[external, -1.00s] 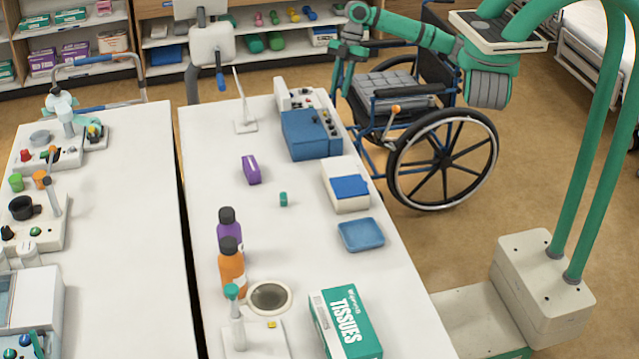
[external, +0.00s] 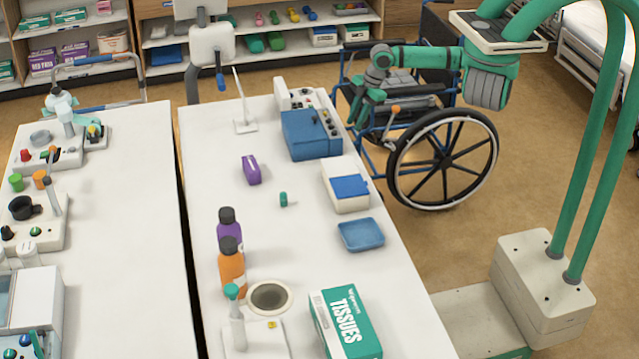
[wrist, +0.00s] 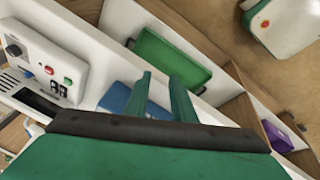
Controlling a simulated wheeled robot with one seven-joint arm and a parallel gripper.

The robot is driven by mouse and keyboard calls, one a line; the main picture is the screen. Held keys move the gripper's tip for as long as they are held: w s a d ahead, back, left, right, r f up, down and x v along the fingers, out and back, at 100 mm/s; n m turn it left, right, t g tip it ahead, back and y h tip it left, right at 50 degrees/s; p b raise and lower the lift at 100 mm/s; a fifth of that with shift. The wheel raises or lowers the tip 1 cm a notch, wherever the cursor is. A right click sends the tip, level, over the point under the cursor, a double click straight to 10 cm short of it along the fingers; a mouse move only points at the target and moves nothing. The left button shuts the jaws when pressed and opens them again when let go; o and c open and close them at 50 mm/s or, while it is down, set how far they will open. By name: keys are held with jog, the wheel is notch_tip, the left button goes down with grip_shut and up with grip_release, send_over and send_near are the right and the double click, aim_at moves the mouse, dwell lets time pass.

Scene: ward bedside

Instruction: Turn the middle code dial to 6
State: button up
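A blue box (external: 306,146) stands near the right edge of the middle table in the external view. Small dark knobs (external: 325,118) show on its right-hand part. They look like dials, but their numbers are too small to read, and I cannot tell which is the middle code dial. My gripper (external: 357,128) is to the right of the box, apart from it, beyond the table edge and in front of the wheelchair. In the wrist view my gripper (wrist: 161,76) has its two green fingers apart with nothing between them. No numbered dial is clear there.
The wheelchair (external: 440,155) stands close behind my gripper. A white-and-blue box (external: 336,171), blue tray (external: 361,236), purple item (external: 251,170) and bottles (external: 232,270) stand on the table. The wrist view shows a white button panel (wrist: 30,50) and green tray (wrist: 165,60).

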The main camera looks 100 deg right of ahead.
jog(key=s+a+f+m+t+h, duration=0.1)
jog(key=s+a+f, duration=0.3)
jog(key=f, duration=0.2)
jog(key=s+a+f+t, duration=0.1)
jog(key=s+a+f, duration=0.2)
jog(key=a+f, duration=0.15)
jog(key=s+a+f+m+t, duration=0.1)
jog(key=a+f+t, duration=0.1)
jog(key=a, duration=1.5)
jog(key=shift+f+m+t, duration=0.4)
jog(key=shift+t, duration=0.4)
jog(key=shift+s, duration=0.1)
